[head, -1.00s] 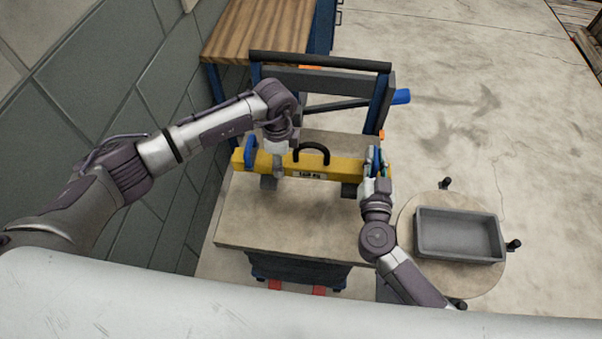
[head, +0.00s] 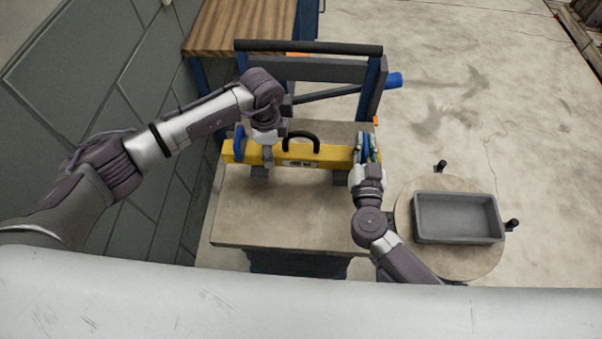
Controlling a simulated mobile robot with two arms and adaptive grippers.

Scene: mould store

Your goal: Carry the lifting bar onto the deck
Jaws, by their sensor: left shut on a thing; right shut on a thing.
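The yellow lifting bar (head: 322,157) lies crosswise over the rear part of the deck (head: 285,215), a flat beige top with a dark push frame behind it. The bar has a black handle on top, a label below it and a blue piece at each end. Dark blocks show under it; I cannot tell whether it rests on them. My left gripper (head: 267,158) is shut on the bar left of the handle. My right gripper (head: 359,163) is shut on it near its right end. Both fingertips are partly hidden.
A grey tray (head: 458,238) sits on a round stand (head: 415,255) at the right, close to my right arm. A wooden bench (head: 240,27) stands behind left. A green-grey wall (head: 110,75) runs close on the left. The deck's front half is bare, and open floor lies right.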

